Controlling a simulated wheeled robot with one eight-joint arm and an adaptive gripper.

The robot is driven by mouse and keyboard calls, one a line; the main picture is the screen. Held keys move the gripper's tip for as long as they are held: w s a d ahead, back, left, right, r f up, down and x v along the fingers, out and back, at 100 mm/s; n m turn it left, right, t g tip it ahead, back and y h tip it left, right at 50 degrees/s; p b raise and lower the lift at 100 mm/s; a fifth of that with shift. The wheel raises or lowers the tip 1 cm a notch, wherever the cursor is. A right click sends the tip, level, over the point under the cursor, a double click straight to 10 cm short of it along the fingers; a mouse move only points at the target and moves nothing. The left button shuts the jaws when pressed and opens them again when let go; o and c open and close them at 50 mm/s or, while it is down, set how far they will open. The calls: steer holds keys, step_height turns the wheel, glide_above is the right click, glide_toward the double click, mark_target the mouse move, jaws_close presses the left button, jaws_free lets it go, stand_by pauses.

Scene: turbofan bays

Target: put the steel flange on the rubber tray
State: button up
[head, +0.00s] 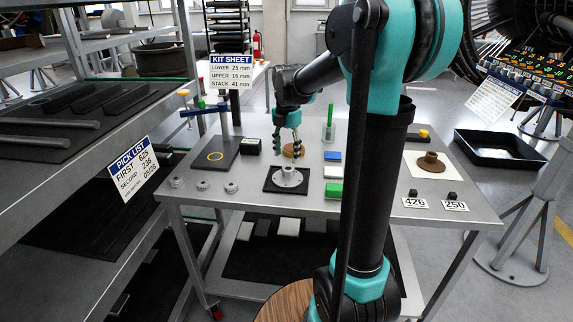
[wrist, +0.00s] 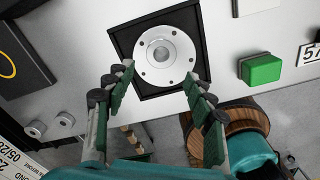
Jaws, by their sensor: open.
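A steel flange (head: 287,177), a pale grey disc with a raised hub and bolt holes, sits flat on a square black tray (head: 270,187) on the metal table. In the wrist view the flange (wrist: 162,55) lies within the rim of the black tray (wrist: 146,91), which looks like the rubber tray. My gripper (head: 288,150) is above and slightly behind the flange in the head view. In the wrist view my gripper (wrist: 159,76) is open and empty, its fingertips apart near the flange's lower edge. No contact with the flange shows.
Green (head: 334,191), white and blue blocks are right of the tray. Small grey parts (head: 203,186) lie at left.

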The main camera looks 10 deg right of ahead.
step_height(320, 180, up, 5)
steer(key=shift+r, duration=0.2)
